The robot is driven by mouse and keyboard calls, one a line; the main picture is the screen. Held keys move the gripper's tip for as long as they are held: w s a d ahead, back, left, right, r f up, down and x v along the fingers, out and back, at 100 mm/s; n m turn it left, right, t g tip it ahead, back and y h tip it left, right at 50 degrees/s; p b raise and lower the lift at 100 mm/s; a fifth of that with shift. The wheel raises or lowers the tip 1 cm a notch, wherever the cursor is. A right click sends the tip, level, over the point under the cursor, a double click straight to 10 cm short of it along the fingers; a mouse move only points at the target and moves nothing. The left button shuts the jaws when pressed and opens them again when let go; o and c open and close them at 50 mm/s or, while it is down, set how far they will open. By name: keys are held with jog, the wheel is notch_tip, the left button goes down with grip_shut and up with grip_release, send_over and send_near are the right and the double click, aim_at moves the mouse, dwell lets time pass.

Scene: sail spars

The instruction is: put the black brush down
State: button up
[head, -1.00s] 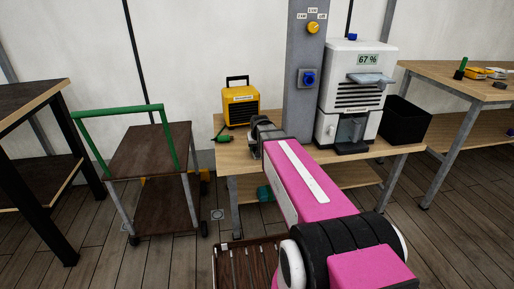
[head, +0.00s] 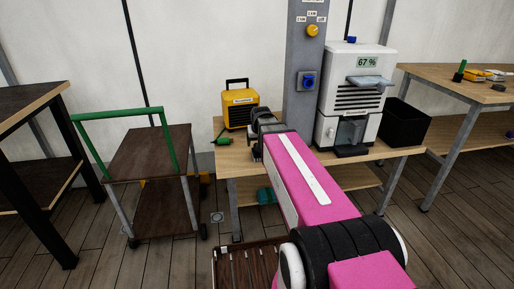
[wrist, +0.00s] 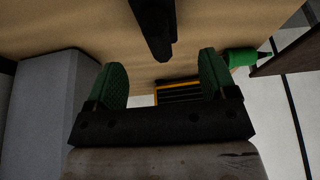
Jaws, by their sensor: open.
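My gripper (wrist: 162,66) is open in the wrist view, its two green-padded fingers spread with nothing between them. A dark elongated object, which looks like the black brush (wrist: 155,25), shows at the top of the wrist view against the pale wooden bench top (wrist: 75,28). It is apart from both fingers; whether it lies flat cannot be told. In the head view my gripper (head: 257,148) is over the left part of the bench (head: 235,160), in front of the yellow heater. I cannot make out the brush there; my arm hides part of the bench.
The yellow box (head: 241,107) stands at the back of the bench, with a green-handled item (head: 222,140) at the left edge. A grey post (head: 304,75), a white machine (head: 352,90) and a black bin (head: 404,121) are to the right. A green-handled cart (head: 150,150) stands left.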

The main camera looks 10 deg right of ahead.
aim_at(258, 156)
jog(key=v, duration=0.5)
jog(key=s+f+g, duration=0.4)
jog(key=s+f, duration=1.3)
jog(key=shift+s+f+g, duration=0.25)
jog(key=shift+f+g, duration=0.05)
jog(key=shift+f, duration=0.05)
